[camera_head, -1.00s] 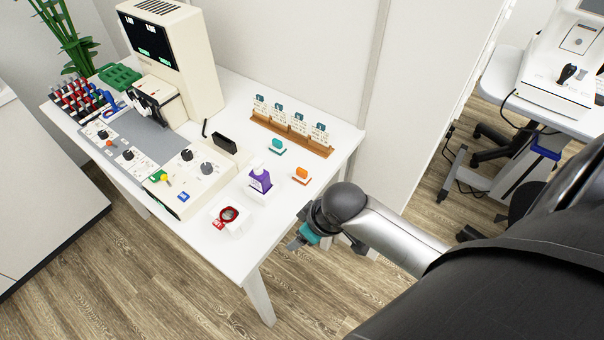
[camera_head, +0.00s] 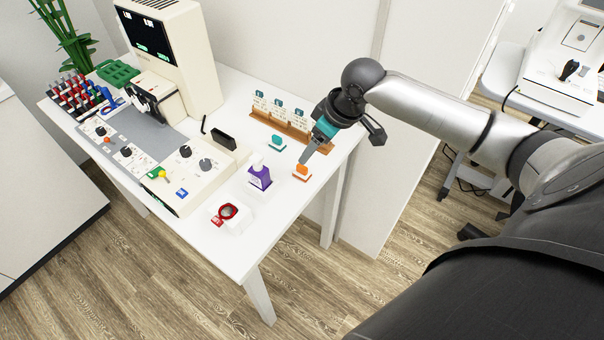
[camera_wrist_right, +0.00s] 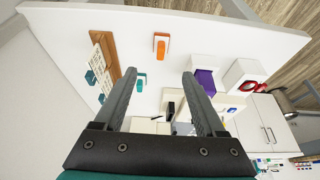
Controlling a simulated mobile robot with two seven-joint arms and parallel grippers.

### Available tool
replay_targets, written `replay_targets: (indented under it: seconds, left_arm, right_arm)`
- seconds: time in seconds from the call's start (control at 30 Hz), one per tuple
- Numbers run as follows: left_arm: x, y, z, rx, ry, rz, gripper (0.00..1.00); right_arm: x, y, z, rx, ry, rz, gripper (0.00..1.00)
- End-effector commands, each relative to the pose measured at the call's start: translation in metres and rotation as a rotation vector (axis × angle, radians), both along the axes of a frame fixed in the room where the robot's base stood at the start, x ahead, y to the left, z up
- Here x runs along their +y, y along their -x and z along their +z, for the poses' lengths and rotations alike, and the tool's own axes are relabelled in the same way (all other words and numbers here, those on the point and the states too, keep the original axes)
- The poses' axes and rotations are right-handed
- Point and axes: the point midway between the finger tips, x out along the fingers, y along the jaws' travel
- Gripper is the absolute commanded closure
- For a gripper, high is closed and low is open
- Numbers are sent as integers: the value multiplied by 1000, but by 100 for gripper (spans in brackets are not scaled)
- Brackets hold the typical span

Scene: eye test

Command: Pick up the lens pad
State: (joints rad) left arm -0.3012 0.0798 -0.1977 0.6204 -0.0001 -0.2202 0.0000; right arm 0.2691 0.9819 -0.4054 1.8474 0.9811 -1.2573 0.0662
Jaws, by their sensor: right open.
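My right gripper (camera_head: 309,153) is open and empty above the right part of the white table, its fingertips close behind and above an orange block (camera_head: 301,170) on a small white base. In the right wrist view my right gripper (camera_wrist_right: 158,75) shows both fingers apart. The orange block (camera_wrist_right: 161,48) lies beyond the tips there. A teal block (camera_head: 277,142) on a similar base stands to its left; the teal block (camera_wrist_right: 141,81) shows between the fingers in the wrist view. I cannot tell which small item is the lens pad. My left gripper is not in view.
The front right corner is bare.

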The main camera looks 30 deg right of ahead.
Motion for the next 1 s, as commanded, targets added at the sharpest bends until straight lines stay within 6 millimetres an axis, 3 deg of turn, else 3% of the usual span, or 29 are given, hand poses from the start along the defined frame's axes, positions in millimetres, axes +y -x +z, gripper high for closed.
replay_targets:
  seconds: [0.13,0.43,0.7,1.0]
  left_arm:
    - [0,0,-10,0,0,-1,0]
    - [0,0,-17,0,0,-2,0]
    - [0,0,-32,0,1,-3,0]
    - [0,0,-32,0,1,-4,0]
  right_arm:
    - [5,-11,-29,-1,-2,-1,28]
    - [8,-18,-51,-2,0,1,28]
    - [13,-29,-88,-1,0,0,28]
    - [14,-31,-92,-3,2,1,28]
